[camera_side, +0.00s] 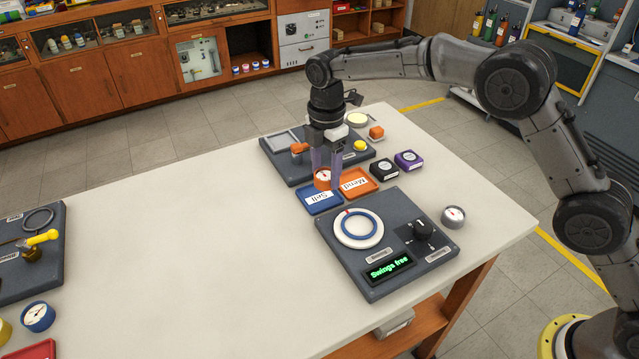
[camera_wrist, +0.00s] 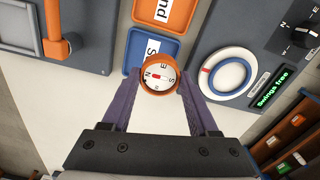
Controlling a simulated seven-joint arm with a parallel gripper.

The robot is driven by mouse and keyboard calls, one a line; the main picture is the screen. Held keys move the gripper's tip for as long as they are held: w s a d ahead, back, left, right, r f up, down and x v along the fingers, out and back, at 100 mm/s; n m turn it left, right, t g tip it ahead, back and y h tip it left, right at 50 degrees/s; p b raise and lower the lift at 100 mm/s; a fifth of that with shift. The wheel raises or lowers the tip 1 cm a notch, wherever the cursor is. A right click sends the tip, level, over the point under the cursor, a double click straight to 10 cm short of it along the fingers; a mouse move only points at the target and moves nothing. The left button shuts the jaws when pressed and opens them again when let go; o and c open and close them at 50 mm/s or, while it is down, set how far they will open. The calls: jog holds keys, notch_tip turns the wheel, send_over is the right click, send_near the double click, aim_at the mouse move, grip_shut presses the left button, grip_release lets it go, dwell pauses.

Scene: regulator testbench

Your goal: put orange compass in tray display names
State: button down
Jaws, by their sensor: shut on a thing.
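The orange compass (camera_side: 322,178) is a round orange case with a white dial and a red needle mark. My gripper (camera_side: 326,172) is shut on it, with one purple finger on each side. The wrist view shows the compass (camera_wrist: 159,77) face up between the fingertips (camera_wrist: 160,85). A blue tray (camera_side: 310,206) labelled "Sell" and an orange tray (camera_side: 370,190) labelled "Mend" lie side by side on the table. The compass is at the blue tray's edge in both pictures; its height over the table is hard to tell. The blue tray (camera_wrist: 131,62) is partly hidden behind it.
A grey test panel (camera_side: 350,262) has a white-and-blue ring, a knob and a display reading "Swings free". Another grey panel (camera_side: 275,150) with an orange handle stands behind my gripper. The table's left middle is clear.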

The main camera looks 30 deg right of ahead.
aim_at(319, 198)
jog(key=shift+w+a+f, duration=0.15)
jog(key=shift+w+f, duration=0.25)
jog(key=shift+f, duration=0.15)
jog(key=shift+w+a+f, duration=0.15)
jog(key=shift+w+f, duration=0.25)
jog(key=shift+f, duration=1.6)
jog(key=shift+f, duration=0.1)
jog(key=shift+c, duration=0.8)
grip_release()
notch_tip(319, 198, up, 12)
jog(key=shift+f, duration=0.2)
jog(key=shift+r, duration=0.35)
